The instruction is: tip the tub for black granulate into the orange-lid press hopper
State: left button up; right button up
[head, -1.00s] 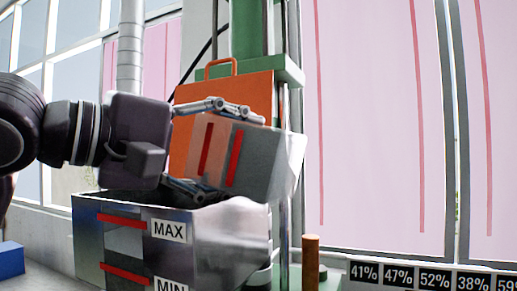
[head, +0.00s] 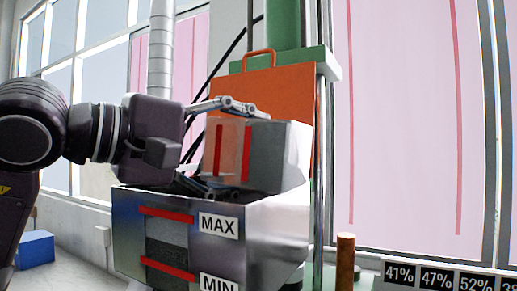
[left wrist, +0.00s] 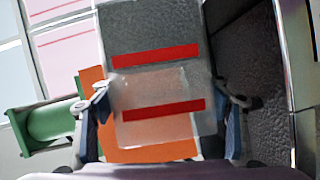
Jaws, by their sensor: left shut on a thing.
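The tub (head: 272,152), grey with two red lines and a see-through strip, is held on its side above the press hopper (head: 270,230). Its red lines stand nearly upright in the head view. My left gripper (head: 246,152) is shut on it, one finger above and one below. In the left wrist view the tub (left wrist: 158,85) sits between the fingers; its strip is dark at the far end and clear nearer me. The hopper's orange lid (head: 290,95) stands open behind. Granulate (left wrist: 250,60) shows dark inside the hopper. The tub's mouth is not clearly visible. My right gripper is not in view.
A green press part (head: 300,65) and an upright metal rod stand behind the lid. A brown cylinder (head: 345,262) and a row of percentage labels (head: 435,278) are at lower right. A blue box (head: 37,249) lies at lower left.

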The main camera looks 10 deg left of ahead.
pick_arm(q)
jog(key=shift+w+d+f+g+y, duration=0.1)
jog(key=shift+d+f+g+y, duration=0.05)
jog(key=shift+f, duration=0.45)
jog(key=shift+d+f+g+y, duration=0.15)
jog(key=shift+f, duration=0.4)
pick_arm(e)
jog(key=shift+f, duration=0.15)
pick_arm(q)
jog(key=shift+w+a, duration=0.1)
jog(key=shift+r, duration=0.1)
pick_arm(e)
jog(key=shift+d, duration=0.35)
pick_arm(q)
jog(key=shift+d+r, duration=0.4)
jog(key=shift+d, duration=0.05)
jog(key=shift+c, duration=0.3)
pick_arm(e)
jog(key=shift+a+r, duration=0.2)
pick_arm(q)
jog(key=shift+d+r+p, duration=0.35)
jog(key=shift+d+r, duration=0.05)
jog(key=shift+d, duration=0.1)
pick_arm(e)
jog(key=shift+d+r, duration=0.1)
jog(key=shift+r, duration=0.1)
